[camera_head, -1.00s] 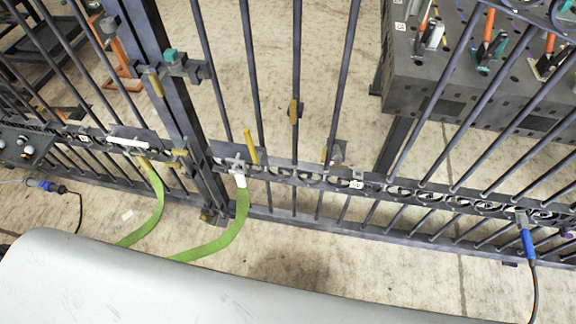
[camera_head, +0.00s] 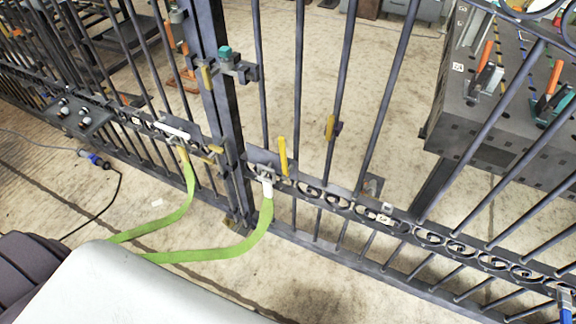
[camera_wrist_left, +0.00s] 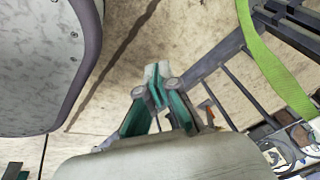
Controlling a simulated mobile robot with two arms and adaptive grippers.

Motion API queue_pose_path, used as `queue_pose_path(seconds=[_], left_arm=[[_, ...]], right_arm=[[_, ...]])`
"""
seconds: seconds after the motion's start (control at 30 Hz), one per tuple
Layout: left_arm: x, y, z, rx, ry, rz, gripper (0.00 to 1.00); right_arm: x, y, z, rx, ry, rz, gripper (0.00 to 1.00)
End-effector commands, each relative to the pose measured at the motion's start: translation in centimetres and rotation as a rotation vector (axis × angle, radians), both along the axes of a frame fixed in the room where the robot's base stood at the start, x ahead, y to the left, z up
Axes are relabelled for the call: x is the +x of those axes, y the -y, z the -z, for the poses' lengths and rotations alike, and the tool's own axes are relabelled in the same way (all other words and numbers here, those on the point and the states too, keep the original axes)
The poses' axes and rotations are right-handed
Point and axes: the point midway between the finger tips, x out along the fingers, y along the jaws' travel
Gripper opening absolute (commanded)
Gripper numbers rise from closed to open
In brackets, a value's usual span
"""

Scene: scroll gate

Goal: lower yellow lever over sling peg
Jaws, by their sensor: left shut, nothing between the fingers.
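The yellow lever (camera_head: 283,156) stands upright on the gate's cross rail. Just left of and below it, the green sling's (camera_head: 262,222) white end loop (camera_head: 267,187) hangs at a small bracket; the peg itself is too small to make out. The sling's other end hangs on the gate's left part, below a white bar (camera_head: 174,131). My left gripper (camera_wrist_left: 158,80) shows only in the left wrist view, shut and empty over bare floor. The green sling (camera_wrist_left: 270,60) runs to its right there, apart from it. My right gripper is in neither view.
The barred gate (camera_head: 345,213) spans the head view. A dark worktable (camera_head: 480,135) with orange-handled clamps stands behind it at the right. A teal-topped latch (camera_head: 228,60) sits on the gate post. A blue connector (camera_head: 92,158) with cable lies at the left. Floor before the gate is mostly clear.

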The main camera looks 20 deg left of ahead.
Motion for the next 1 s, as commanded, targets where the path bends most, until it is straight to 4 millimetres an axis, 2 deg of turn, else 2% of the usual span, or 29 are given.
queue_pose_path(seconds=[0.03,0.07,0.1,0.17,0.2,0.27,0.3,0.4,0.5,0.6,0.73,1.0], left_arm=[[5.6,1.5,-0.4,0.040,0.122,0.098,0.00],[8.4,2.2,-1.8,0.074,0.189,0.154,0.00],[11.9,3.0,-4.0,0.129,0.278,0.223,0.00],[16.6,3.9,-7.9,0.223,0.412,0.309,0.00],[19.2,4.3,-10.9,0.292,0.498,0.353,0.00],[22.3,4.6,-15.7,0.401,0.618,0.400,0.00],[23.8,4.7,-18.9,0.474,0.693,0.417,0.00],[25.8,4.2,-26.3,0.642,0.837,0.427,0.00],[26.1,3.4,-32.0,0.772,0.931,0.409,0.00],[25.9,2.8,-35.5,0.852,0.982,0.386,0.00],[25.6,2.4,-37.3,0.891,1.003,0.373,0.00],[25.6,2.4,-37.5,0.891,1.005,0.373,0.00]], right_arm=[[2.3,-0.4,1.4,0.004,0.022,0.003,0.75],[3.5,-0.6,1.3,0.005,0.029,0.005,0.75],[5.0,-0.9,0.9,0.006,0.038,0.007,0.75],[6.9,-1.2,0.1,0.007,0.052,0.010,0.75],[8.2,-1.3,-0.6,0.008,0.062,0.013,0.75],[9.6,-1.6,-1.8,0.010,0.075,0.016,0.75],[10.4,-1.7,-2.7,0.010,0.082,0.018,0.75],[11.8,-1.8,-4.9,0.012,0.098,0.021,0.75],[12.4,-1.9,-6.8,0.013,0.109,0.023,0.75],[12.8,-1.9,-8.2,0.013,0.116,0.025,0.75],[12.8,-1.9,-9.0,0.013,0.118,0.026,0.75],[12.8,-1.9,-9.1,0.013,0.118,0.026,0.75]])
